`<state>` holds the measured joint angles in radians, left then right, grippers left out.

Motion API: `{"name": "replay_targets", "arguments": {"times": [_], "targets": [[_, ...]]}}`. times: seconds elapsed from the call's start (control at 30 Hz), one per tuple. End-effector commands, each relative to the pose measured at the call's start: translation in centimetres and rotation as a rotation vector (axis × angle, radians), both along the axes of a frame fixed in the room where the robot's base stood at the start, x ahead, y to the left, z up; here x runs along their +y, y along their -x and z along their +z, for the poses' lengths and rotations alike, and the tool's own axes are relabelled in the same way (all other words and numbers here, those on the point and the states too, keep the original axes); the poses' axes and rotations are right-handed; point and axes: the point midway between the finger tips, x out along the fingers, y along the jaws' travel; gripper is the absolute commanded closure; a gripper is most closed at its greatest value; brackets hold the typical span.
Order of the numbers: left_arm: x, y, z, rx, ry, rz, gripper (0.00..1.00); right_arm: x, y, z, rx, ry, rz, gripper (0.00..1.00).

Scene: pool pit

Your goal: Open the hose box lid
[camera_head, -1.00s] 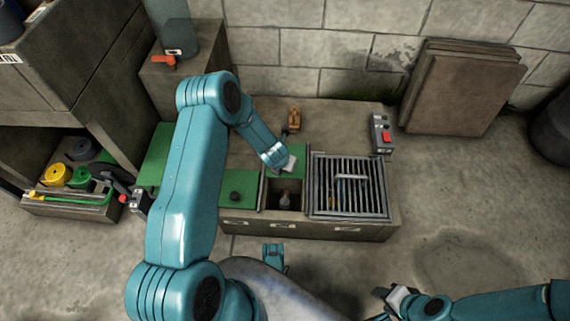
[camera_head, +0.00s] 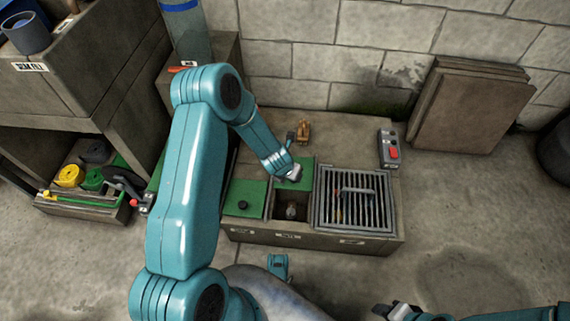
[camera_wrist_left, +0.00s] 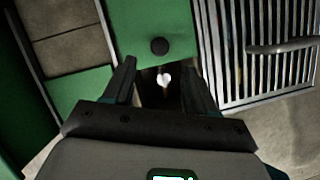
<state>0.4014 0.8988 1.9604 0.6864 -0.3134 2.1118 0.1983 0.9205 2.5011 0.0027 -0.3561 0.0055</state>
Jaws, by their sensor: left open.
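Green lids cover parts of a low concrete pit block. One green lid with a black knob (camera_head: 243,204) lies left of an open compartment (camera_head: 290,211). Another green lid (camera_head: 307,170) lies just behind that compartment; in the left wrist view this lid (camera_wrist_left: 150,20) shows a black knob near its front edge. I cannot tell which lid is the hose box's. My left gripper (camera_head: 294,174) is above the rear lid and compartment; in the left wrist view its open fingers (camera_wrist_left: 160,75) straddle the compartment, with nothing held. My right gripper (camera_head: 388,310) is low at the bottom edge, its jaws unclear.
A metal grate with a handle (camera_head: 355,203) lies right of the compartment. A grey control box with a red button (camera_head: 389,149) and a small brown object (camera_head: 304,131) stand behind. Floor at right is clear.

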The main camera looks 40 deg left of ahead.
Motion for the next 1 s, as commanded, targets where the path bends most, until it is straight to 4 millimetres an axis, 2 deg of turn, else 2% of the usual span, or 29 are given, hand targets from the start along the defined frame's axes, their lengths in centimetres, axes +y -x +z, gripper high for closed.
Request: {"name": "replay_targets", "arguments": {"times": [0.03,0.1,0.3,0.4,1.0], "targets": [[-0.1,0.5,1.9,-0.002,0.000,0.000,0.43,0.1,0.1,0.9,0.002,0.000,0.004,0.57],[-0.2,1.2,3.6,-0.002,0.000,0.000,0.43,0.2,0.2,1.4,0.003,-0.002,0.009,0.57],[-0.4,2.8,7.1,-0.001,0.000,0.000,0.43,0.5,0.5,2.3,0.008,-0.004,0.019,0.57],[-0.5,3.2,8.0,-0.001,0.000,0.000,0.43,0.5,0.5,2.5,0.010,-0.004,0.022,0.57],[-0.6,3.5,8.4,0.000,0.000,0.000,0.43,0.6,0.6,2.6,0.010,-0.004,0.024,0.57]]}}
